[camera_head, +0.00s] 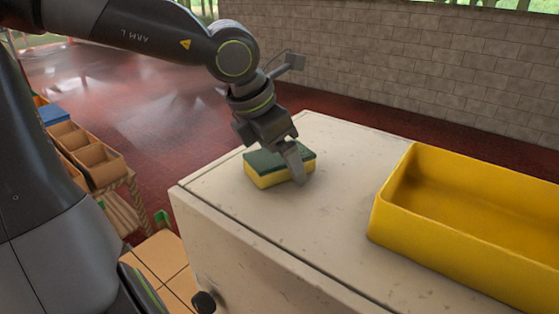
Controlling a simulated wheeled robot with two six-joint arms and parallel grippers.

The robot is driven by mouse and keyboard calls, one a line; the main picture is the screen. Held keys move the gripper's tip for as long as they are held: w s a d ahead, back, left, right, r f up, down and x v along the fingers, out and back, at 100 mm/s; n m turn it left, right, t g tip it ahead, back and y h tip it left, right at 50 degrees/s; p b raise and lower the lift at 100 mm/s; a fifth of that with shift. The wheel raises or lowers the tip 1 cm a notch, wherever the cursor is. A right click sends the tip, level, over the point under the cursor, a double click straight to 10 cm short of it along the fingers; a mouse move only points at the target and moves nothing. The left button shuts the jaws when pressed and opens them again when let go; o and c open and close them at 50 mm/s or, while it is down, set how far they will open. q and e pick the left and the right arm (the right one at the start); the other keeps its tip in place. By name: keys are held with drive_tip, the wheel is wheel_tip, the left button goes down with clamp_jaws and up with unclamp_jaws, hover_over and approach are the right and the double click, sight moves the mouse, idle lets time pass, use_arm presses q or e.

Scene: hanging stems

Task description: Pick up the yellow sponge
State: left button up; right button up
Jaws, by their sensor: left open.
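The yellow sponge (268,179) lies flat on the top of a pale cabinet (325,230), near its far left part. Its upper layer is dark green. My left gripper (290,168) comes in from above, open, with its fingers at the sponge. One finger reaches down in front of the sponge's near right side and hides part of it. The other finger is mostly hidden, so I cannot tell whether the fingers touch the sponge. My right gripper is not in the view.
A large yellow bin (400,222) stands on the right of the cabinet top, and the part I see inside is empty. The surface between sponge and bin is clear. Wooden boxes (97,162) stand on a rack at the left. A grey block wall (400,60) is behind.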

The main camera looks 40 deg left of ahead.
sight(279, 153)
use_arm(q)
drive_tip(key=shift+f+b, duration=0.2)
drive_tip(key=shift+b, duration=0.2)
drive_tip(key=c, duration=1.1)
drive_tip(key=shift+r+p, duration=0.35)
drive_tip(key=shift+p, duration=0.25)
wheel_tip(279, 153, up, 6)
drive_tip(key=shift+w+a+r+b, duration=0.1)
drive_tip(key=shift+r+b, duration=0.1)
drive_tip(key=shift+b, duration=0.45)
wheel_tip(279, 153, up, 3)
drive_tip(key=shift+p, duration=0.75)
wheel_tip(279, 153, down, 7)
drive_tip(key=b, duration=0.7)
